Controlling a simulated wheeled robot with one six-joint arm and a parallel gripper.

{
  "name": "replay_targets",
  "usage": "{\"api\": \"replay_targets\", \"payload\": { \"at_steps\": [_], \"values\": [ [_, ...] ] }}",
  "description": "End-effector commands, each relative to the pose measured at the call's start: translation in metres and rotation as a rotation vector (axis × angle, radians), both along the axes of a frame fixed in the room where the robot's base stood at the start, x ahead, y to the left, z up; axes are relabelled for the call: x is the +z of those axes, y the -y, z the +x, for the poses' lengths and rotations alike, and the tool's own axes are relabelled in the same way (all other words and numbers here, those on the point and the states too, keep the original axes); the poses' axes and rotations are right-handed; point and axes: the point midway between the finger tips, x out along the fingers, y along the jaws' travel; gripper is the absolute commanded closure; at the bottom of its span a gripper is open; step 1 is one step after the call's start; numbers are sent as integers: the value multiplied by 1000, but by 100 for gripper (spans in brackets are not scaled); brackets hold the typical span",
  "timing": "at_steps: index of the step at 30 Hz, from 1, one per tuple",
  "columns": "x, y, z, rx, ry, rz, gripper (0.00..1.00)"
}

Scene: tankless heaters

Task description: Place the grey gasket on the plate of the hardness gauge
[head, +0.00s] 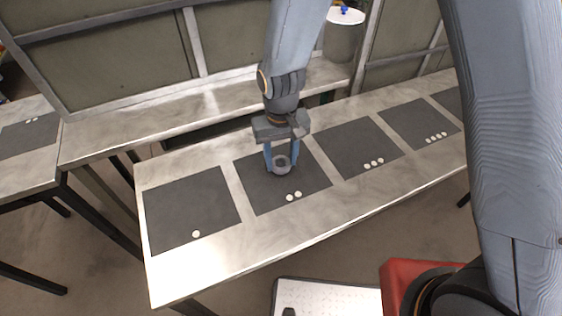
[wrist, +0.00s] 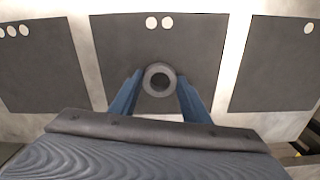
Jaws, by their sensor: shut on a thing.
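The grey gasket (head: 281,162) is a thick ring with a round hole; it also shows in the wrist view (wrist: 147,82). My gripper (head: 281,158) points down with its two blue fingers on either side of the gasket, shut on it. The gasket is over the dark mat with two white dots (head: 262,190); whether it touches the mat I cannot tell. I cannot pick out the hardness gauge or its plate for certain in either view.
The pale bench has further dark mats, with one dot (head: 190,215), three dots (head: 350,145) and several dots (head: 418,122). A grey cylinder with a white top and blue knob (head: 342,42) stands behind. Another bench (head: 30,165) is at the left.

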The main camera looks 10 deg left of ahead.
Motion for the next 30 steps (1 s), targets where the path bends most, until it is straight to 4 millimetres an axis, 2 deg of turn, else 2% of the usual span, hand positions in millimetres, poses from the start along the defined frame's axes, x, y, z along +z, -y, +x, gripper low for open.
{"api": "replay_targets", "payload": {
  "at_steps": [6,18,19,22,30],
  "values": [
    [-20,0,0,0,0,0,79],
    [-25,0,0,0,0,0,79],
    [-26,0,0,0,0,0,56],
    [-25,0,0,0,0,0,39],
    [-25,0,0,0,0,0,39]
  ]
}}
